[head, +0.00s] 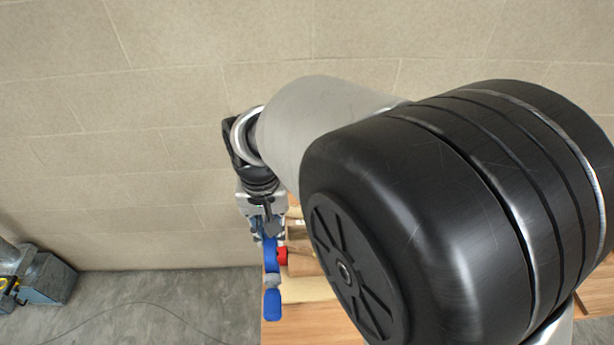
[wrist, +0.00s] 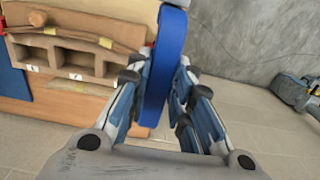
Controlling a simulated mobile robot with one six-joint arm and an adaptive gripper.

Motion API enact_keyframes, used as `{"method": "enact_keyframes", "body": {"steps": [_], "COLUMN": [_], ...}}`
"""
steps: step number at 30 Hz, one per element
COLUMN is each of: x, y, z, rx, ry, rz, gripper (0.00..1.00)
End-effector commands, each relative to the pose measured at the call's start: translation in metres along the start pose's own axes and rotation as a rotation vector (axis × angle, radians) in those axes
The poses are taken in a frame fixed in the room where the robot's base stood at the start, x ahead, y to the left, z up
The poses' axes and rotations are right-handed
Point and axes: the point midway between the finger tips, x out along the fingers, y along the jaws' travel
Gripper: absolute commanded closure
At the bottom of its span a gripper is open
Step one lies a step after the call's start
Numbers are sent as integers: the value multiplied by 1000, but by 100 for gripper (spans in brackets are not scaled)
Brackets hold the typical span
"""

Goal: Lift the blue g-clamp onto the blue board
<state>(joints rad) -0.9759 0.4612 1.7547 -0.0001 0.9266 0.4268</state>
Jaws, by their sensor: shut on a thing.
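The blue g-clamp (head: 271,262) is in my gripper (head: 262,226), near the left edge of the wooden bench in the head view. In the wrist view the clamp's curved blue body (wrist: 167,60) passes between the fingers of my gripper (wrist: 164,82), which are shut on it. Its lower end (head: 272,303) hangs over the wood in the head view. A strip of blue (wrist: 12,82), possibly the blue board, shows at the left edge of the wrist view; most of it is out of sight.
A wooden rack (wrist: 62,55) with open compartments stands on the bench, close to the clamp. A small red part (head: 282,256) shows beside the clamp. My arm hides much of the bench. A grey machine (head: 45,275) stands on the floor at left. A wall is behind.

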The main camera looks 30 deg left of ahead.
Motion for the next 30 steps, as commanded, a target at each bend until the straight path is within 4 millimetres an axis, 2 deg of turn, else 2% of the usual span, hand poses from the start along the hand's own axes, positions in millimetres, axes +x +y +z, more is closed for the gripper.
{"method": "enact_keyframes", "body": {"steps": [30], "x": [-79], "y": [10], "z": [-1], "rx": [0], "ry": [2], "rz": [-1], "gripper": [100]}}
